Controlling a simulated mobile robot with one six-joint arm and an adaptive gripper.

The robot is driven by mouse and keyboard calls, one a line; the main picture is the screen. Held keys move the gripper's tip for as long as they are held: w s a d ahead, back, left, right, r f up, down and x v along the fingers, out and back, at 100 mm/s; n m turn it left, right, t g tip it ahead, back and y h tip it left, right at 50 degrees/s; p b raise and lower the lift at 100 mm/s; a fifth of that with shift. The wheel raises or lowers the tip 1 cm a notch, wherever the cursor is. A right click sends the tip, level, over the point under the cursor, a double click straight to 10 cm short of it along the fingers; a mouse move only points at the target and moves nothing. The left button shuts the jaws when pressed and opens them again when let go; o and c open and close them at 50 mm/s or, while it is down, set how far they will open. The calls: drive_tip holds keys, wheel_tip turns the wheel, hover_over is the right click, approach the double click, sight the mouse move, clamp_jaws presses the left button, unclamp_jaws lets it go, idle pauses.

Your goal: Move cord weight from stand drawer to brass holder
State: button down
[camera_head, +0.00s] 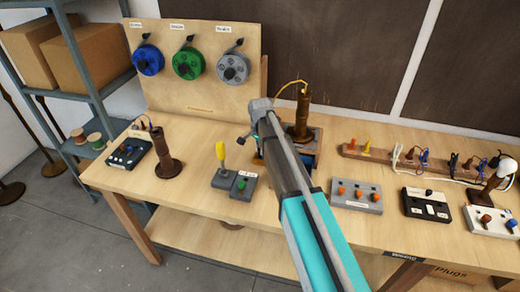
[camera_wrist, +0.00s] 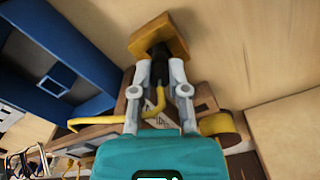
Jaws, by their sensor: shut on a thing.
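My gripper (camera_wrist: 158,88) is shut on a black-necked piece with a golden-brown square block (camera_wrist: 158,38) at its far end, which I take to be the cord weight. In the wrist view, a blue open compartment (camera_wrist: 52,70), seemingly the stand drawer, lies left of the held piece and apart from it. In the head view, my gripper (camera_head: 246,137) is at the left side of the wooden stand, which carries a dark brown lamp column (camera_head: 302,112). My arm hides much of the stand and the held piece there. I cannot single out the brass holder.
A yellow cord (camera_wrist: 88,121) runs close to my fingers. A yellow-handled switch box (camera_head: 221,178) and a green-button box (camera_head: 243,186) stand left of my arm. A grey box (camera_head: 355,196) stands right of it. Bare tabletop (camera_head: 205,140) lies at left-centre.

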drive_tip(key=shift+f+b, duration=0.35)
drive_tip(key=shift+f, duration=0.05)
idle(0.4)
drive_tip(key=c, duration=0.5)
unclamp_jaws()
drive_tip(key=shift+c, duration=0.2)
drive_tip(key=shift+r, duration=0.2)
wheel_tip(320, 180, up, 7)
drive_tip(key=p, duration=0.7)
drive_tip(key=shift+r+p, duration=0.1)
drive_tip(key=shift+p, duration=0.2)
drive_tip(key=s+d+r+p, duration=0.1)
drive_tip(key=s+d, duration=0.3)
drive_tip(key=s, duration=0.3)
drive_tip(key=s+d+r+p, duration=0.2)
drive_tip(key=s+d, duration=0.1)
drive_tip(key=s, duration=0.4)
drive_tip(key=s+d+r+m+p, duration=0.1)
drive_tip(key=s+d, duration=0.3)
drive_tip(key=s, duration=0.4)
drive_tip(key=shift+d+r+p, duration=0.3)
drive_tip(key=shift+r+p, duration=0.4)
drive_tip(key=shift+r, duration=0.05)
drive_tip(key=shift+s, duration=0.1)
